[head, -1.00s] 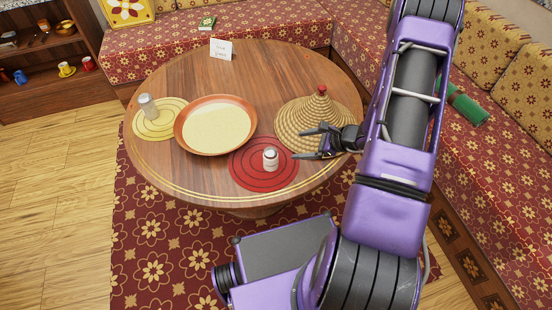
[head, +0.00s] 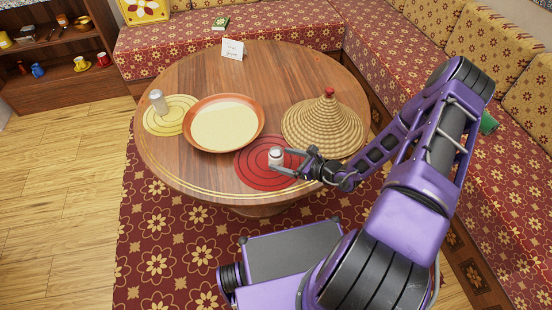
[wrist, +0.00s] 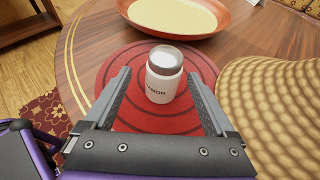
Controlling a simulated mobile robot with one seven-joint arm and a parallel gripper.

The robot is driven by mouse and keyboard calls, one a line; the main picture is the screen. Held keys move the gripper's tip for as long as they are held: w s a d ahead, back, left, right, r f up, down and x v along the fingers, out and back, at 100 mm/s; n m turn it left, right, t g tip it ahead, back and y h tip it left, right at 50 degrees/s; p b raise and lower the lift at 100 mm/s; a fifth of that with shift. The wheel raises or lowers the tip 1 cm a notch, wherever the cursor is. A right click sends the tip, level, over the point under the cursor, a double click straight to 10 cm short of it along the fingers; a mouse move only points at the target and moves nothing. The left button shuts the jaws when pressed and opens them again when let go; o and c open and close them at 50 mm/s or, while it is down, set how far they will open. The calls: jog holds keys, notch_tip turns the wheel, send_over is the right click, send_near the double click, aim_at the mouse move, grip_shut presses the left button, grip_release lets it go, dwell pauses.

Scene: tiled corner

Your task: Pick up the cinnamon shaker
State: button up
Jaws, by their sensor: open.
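The cinnamon shaker (wrist: 163,82) is a small white jar with a grey metal top, standing upright on the round red mat (wrist: 113,70). Part of a dark word ending in "MON" shows on its side. In the head view the shaker (head: 276,156) is near the table's front edge, on the red mat (head: 252,177). My gripper (head: 284,161) reaches in from the right, low over the mat. In the wrist view my gripper (wrist: 161,82) is open, with one finger on each side of the shaker. I see gaps between the fingers and the jar.
A woven cone-shaped cover (head: 322,125) stands close to the right. An orange-rimmed bowl (head: 253,137) lies behind and to the left. Another shaker (head: 158,102) stands on a yellow mat (head: 181,122) at left. A white card (head: 232,49) stands at the back.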

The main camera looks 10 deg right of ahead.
jog(key=x, duration=0.7)
jog(key=shift+w+d+f, duration=0.15)
jog(key=shift+w+f, duration=0.05)
jog(key=shift+w, duration=0.05)
jog(key=shift+c, duration=0.2)
grip_shut()
